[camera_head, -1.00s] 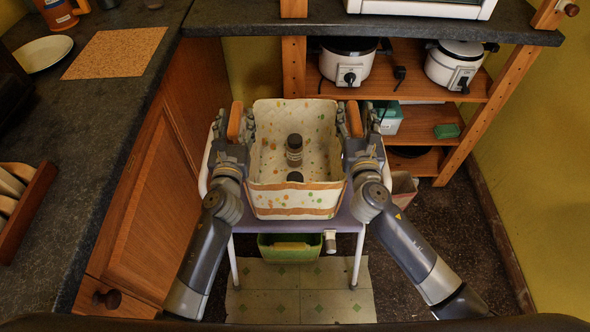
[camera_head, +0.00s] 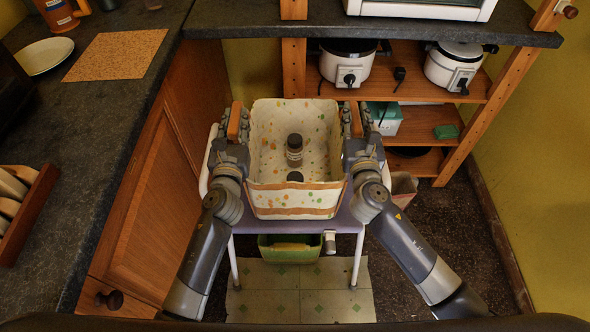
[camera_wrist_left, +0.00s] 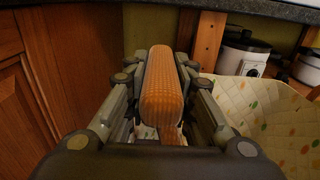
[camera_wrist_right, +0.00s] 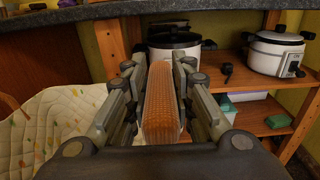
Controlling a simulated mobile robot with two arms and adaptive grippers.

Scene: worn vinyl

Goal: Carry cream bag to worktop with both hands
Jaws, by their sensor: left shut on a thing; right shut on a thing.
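The cream bag (camera_head: 300,199), open-topped with coloured dots and brown bands, stands upright on a lilac stool (camera_head: 278,227). Two dark-lidded items (camera_head: 294,151) show inside it. My left gripper (camera_head: 236,122) is at the bag's left side, shut on the orange-brown left handle (camera_wrist_left: 163,85). My right gripper (camera_head: 357,122) is at the right side, shut on the matching right handle (camera_wrist_right: 160,100). The bag's quilted wall also shows in the left wrist view (camera_wrist_left: 262,115) and in the right wrist view (camera_wrist_right: 50,125). The dark worktop (camera_head: 95,120) runs along the left.
On the worktop are a cork mat (camera_head: 115,54), a white plate (camera_head: 43,55), an orange mug (camera_head: 57,14) and a wooden rack (camera_head: 28,210). A wooden shelf unit (camera_head: 428,90) with two cookers stands behind. A green bin (camera_head: 290,248) is under the stool.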

